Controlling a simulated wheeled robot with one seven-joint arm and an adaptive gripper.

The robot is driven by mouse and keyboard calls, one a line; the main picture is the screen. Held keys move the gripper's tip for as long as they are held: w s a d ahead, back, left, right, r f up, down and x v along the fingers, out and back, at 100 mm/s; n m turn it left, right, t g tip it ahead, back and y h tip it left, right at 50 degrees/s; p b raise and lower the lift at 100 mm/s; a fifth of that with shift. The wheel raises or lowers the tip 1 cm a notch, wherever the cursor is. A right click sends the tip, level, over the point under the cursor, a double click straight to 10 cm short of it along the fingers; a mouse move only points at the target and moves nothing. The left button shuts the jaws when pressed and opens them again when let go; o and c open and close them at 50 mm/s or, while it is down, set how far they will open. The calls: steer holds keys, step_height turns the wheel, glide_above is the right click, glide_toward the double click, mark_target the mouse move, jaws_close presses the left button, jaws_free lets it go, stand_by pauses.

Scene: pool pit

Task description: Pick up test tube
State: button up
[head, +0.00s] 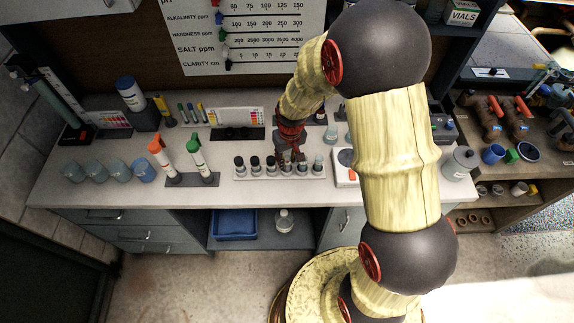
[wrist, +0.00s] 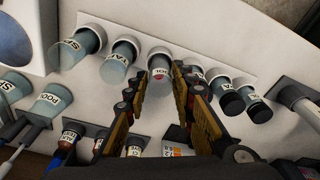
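A white rack (head: 262,177) on the workbench holds a row of several small test tubes. It also shows in the wrist view (wrist: 98,17). The tubes toward the rack's left end, such as this one (head: 239,164), have dark caps; those toward its right end (head: 318,164) look pale grey-blue. My gripper (head: 291,157) points down over the middle of the rack and hides part of it. In the wrist view, my gripper's fingers (wrist: 160,82) are apart, with a pale tube with a red mark (wrist: 159,66) beyond and between the tips. I cannot tell whether they touch it.
Several blue-grey cups (head: 95,170) stand further left. A colour chart stand (head: 237,118) is behind the rack. A white device (head: 345,170) sits close on its right.

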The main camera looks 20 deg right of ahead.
steer(key=shift+c, duration=0.7)
steer(key=c, duration=0.4)
steer(key=shift+c, duration=0.2)
steer(key=shift+r, duration=0.1)
steer(key=shift+w+r, duration=0.1)
steer(key=shift+r, duration=0.35)
steer(key=s+d+r+p, duration=0.1)
steer(key=s+d+r, duration=0.1)
steer(key=s+r, duration=1)
steer(key=shift+s, duration=1.05)
